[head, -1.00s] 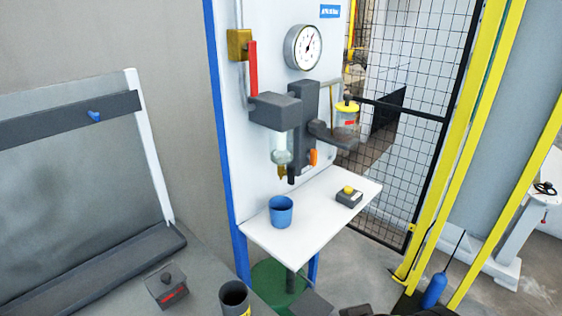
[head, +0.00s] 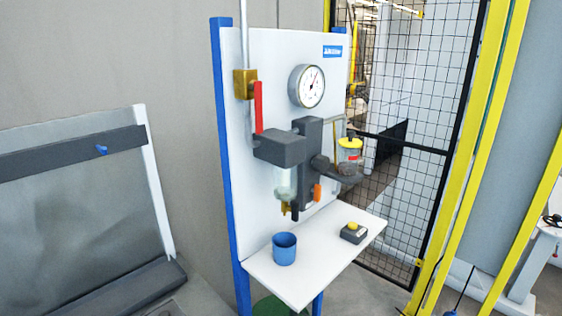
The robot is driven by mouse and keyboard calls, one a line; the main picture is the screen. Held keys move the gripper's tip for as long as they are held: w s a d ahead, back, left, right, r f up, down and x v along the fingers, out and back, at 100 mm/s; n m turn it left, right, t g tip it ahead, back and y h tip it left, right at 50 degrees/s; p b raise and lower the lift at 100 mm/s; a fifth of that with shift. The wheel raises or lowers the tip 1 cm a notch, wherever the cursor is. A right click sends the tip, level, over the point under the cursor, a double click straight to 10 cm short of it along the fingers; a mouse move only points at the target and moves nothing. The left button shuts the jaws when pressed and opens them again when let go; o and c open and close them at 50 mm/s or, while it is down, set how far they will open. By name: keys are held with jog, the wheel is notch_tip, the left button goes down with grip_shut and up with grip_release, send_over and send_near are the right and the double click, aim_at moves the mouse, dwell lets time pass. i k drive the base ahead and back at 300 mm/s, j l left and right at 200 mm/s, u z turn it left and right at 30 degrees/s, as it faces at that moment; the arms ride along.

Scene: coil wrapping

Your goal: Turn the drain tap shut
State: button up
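A white panel (head: 255,75) carries a filter unit with a dark grey head (head: 280,148) and a clear bowl (head: 285,181) under it. A small brass-coloured fitting (head: 286,208), which looks like the drain tap, hangs below the bowl. It is too small to tell how its handle is turned. An orange lever (head: 317,192) sits just right of it on the dark block. A blue cup (head: 284,249) stands upright on the white shelf (head: 310,270) below the bowl, apart from it. My gripper is not in view.
A red lever (head: 258,106) on a brass valve (head: 244,84) hangs at the panel's upper left. A gauge (head: 307,86) and a yellow-topped jar (head: 349,156) are to the right. A mesh fence (head: 410,100) stands behind.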

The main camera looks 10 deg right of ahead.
aim_at(294, 209)
jog(key=l+u, duration=0.2)
jog(key=u, duration=0.2)
jog(key=l+u, duration=0.2)
jog(key=u, duration=0.25)
jog(key=l+u, duration=0.15)
jog(key=u, duration=0.25)
jog(key=k+l+u, duration=0.15)
jog(key=u, duration=0.25)
jog(key=j+u, duration=0.1)
jog(key=l+z, duration=0.1)
